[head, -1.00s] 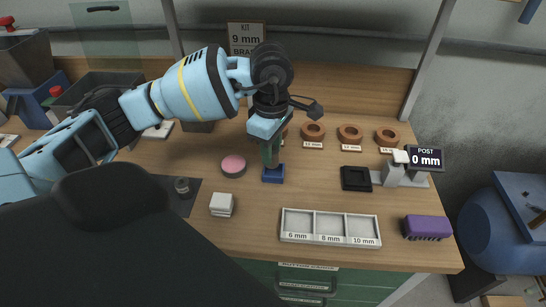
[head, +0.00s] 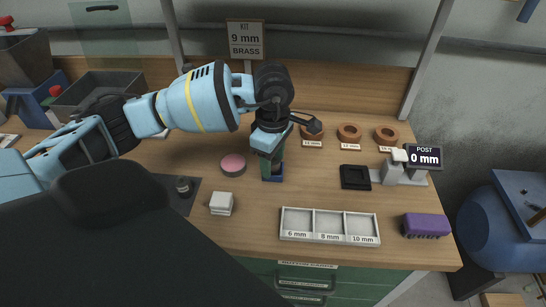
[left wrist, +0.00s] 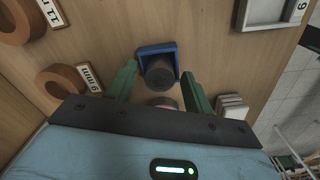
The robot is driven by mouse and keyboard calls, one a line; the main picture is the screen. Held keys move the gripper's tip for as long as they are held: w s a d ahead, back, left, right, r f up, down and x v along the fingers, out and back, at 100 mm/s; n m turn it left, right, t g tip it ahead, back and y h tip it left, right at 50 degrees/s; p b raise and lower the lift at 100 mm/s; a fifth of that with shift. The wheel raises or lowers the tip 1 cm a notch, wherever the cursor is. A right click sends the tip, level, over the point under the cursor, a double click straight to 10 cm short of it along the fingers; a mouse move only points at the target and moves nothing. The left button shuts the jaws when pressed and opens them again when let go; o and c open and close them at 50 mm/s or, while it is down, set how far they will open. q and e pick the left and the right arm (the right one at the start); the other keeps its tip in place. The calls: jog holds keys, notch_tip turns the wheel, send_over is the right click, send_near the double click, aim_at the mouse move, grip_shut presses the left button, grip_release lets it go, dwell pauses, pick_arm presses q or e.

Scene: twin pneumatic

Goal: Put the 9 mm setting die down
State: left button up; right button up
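The setting die (left wrist: 159,72), a dark round cylinder, stands in the blue holder (left wrist: 143,50), which has walls on several sides. No size mark on it is readable. My left gripper (left wrist: 160,76) has its green fingers on both sides of the die, with a visible gap at each side, so it is open. In the head view my left gripper (head: 271,168) points down at the blue holder (head: 273,179) and hides the die. My right gripper is not in view.
A pink pad (head: 233,164) and white blocks (head: 221,203) are close left of the holder. Brown rings (head: 349,133) stand behind. A black square tray (head: 355,177) and post gauge (head: 394,172) are right; a labelled tray (head: 330,226) and purple brush (head: 427,226) are in front.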

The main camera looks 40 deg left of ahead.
aim_at(273, 160)
pick_arm(q)
notch_tip(273, 160, up, 12)
jog(key=shift+r, duration=0.2)
dwell(0.5)
jog(key=shift+a, duration=0.1)
